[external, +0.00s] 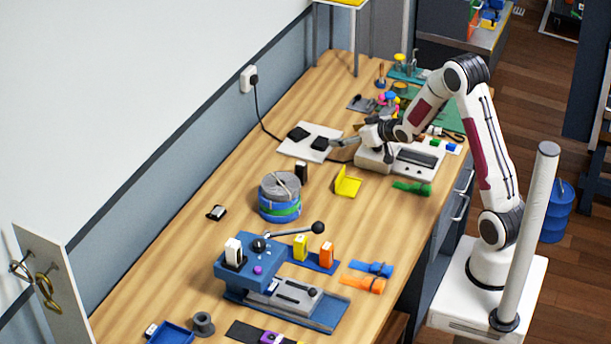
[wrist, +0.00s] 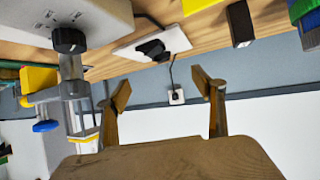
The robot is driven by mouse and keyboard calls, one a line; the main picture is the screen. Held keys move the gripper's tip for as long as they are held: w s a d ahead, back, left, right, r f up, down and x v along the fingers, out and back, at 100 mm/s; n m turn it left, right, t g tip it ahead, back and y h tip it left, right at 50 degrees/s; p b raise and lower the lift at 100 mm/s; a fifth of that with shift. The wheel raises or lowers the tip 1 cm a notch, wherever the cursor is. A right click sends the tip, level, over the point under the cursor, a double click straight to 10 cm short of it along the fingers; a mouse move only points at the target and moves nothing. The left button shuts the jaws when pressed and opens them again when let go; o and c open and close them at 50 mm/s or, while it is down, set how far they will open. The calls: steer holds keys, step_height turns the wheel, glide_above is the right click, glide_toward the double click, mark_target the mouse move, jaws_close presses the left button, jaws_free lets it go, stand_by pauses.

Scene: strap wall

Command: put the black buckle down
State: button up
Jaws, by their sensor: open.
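Two flat black pieces lie on a white sheet (external: 290,152) toward the back of the bench. One black piece (external: 298,133) is on the left and the other (external: 319,143) is nearer my gripper. I cannot tell for sure which is the black buckle. My gripper (external: 340,142) is just right of the nearer piece, by the sheet's right edge. In the wrist view my gripper (wrist: 161,86) is open, with nothing between its fingers. Black pieces (wrist: 153,48) show there beyond the fingers on the white sheet (wrist: 178,39), partly overlapping.
A white device (external: 410,165) stands right of the sheet. A small black block (external: 301,172), a yellow holder (external: 347,182) and a stack of strap rolls (external: 280,197) stand in front of it. A cable runs to the wall outlet (external: 250,78). Bare wood lies left of the sheet.

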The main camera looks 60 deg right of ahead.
steer(key=s+a+r+n+g+y, duration=0.1)
steer(key=s+a+r, duration=0.5)
steer(key=a, duration=0.2)
steer(key=s+a+r+g, duration=0.1)
steer(key=s+a+r, duration=0.5)
steer(key=a, duration=0.2)
steer(key=s+a+r+n+g+y, duration=0.1)
steer(key=s+a, duration=0.5)
steer(key=s, duration=0.5)
steer(key=s+a+r+n+g+y, duration=0.1)
steer(key=s+a+g+y, duration=0.1)
steer(key=s+a, duration=0.5)
steer(key=s, duration=0.4)
steer(key=shift+a+n, duration=0.15)
steer(key=shift+n, duration=0.25)
